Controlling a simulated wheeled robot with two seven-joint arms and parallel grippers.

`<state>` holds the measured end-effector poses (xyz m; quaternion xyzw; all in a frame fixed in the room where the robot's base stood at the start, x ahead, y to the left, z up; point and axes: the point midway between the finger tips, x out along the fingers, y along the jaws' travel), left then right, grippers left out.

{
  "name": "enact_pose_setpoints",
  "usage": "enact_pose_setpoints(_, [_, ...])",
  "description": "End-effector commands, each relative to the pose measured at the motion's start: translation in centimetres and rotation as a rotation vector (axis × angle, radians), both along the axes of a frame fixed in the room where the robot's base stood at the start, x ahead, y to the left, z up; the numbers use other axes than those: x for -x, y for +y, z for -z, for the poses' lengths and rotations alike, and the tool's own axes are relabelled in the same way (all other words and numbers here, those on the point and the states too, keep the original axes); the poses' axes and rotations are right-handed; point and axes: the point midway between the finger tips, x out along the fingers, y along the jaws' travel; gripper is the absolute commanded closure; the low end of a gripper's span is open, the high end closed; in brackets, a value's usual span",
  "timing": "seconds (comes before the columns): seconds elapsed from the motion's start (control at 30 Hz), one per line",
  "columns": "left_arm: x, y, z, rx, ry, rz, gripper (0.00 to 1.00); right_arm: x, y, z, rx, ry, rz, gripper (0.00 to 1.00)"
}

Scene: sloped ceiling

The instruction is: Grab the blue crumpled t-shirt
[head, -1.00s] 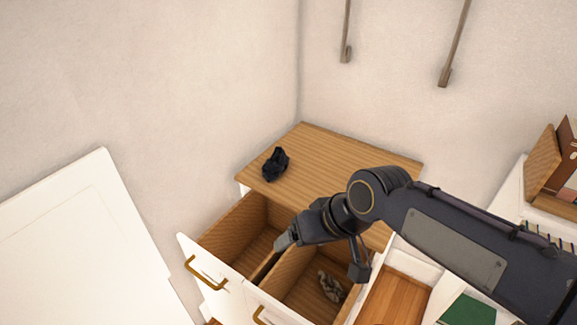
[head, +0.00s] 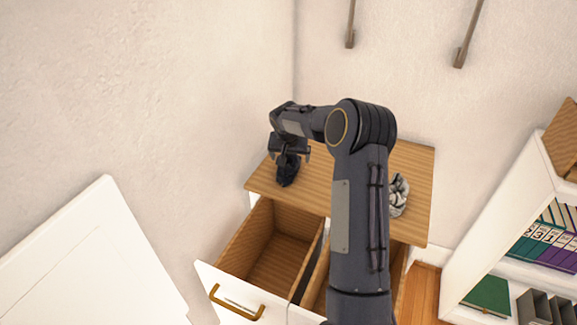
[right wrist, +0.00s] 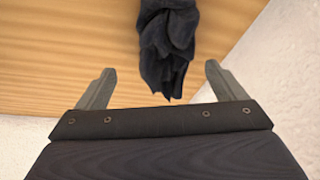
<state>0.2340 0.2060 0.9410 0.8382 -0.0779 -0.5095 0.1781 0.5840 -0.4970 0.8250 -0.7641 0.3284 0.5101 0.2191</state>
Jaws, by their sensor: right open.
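A dark navy, nearly black crumpled cloth (head: 287,168), which looks like the t-shirt, lies on the wooden dresser top (head: 325,190) near its left end. My right gripper (head: 289,153) is directly over the cloth in the head view and partly covers it. In the right wrist view, the cloth (right wrist: 167,45) hangs down the picture into the space between the two spread fingers of the right gripper (right wrist: 158,72). The fingers are open, with gaps on both sides of the cloth. Whether they are level with it is unclear. My left gripper is not in view.
A grey-white crumpled cloth (head: 398,195) lies on the dresser's right part. Two drawers stand open below; the left one (head: 270,255) looks empty, and my arm hides much of the right one. A white bookshelf (head: 500,215) stands right. Walls rise behind the dresser.

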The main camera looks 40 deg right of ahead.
Motion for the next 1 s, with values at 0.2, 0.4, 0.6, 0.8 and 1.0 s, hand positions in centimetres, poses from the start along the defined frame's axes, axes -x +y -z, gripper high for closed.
enact_pose_setpoints(0.2, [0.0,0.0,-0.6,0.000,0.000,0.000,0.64,-1.0,-0.7,2.8,-0.003,0.004,-0.001,0.10])
enact_pose_setpoints(0.4, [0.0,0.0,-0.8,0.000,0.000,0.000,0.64,-1.7,-1.3,4.9,-0.002,0.001,-0.001,0.10])
enact_pose_setpoints(0.6, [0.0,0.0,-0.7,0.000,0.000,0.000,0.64,-1.8,-1.4,5.1,-0.001,-0.001,-0.003,0.10])
enact_pose_setpoints(0.8, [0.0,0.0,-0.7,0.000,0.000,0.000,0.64,-1.7,-1.4,5.1,-0.001,-0.001,-0.003,0.28])
enact_pose_setpoints(1.0, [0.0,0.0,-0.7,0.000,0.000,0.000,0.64,-1.7,-1.4,5.0,-0.001,0.000,-0.003,0.54])
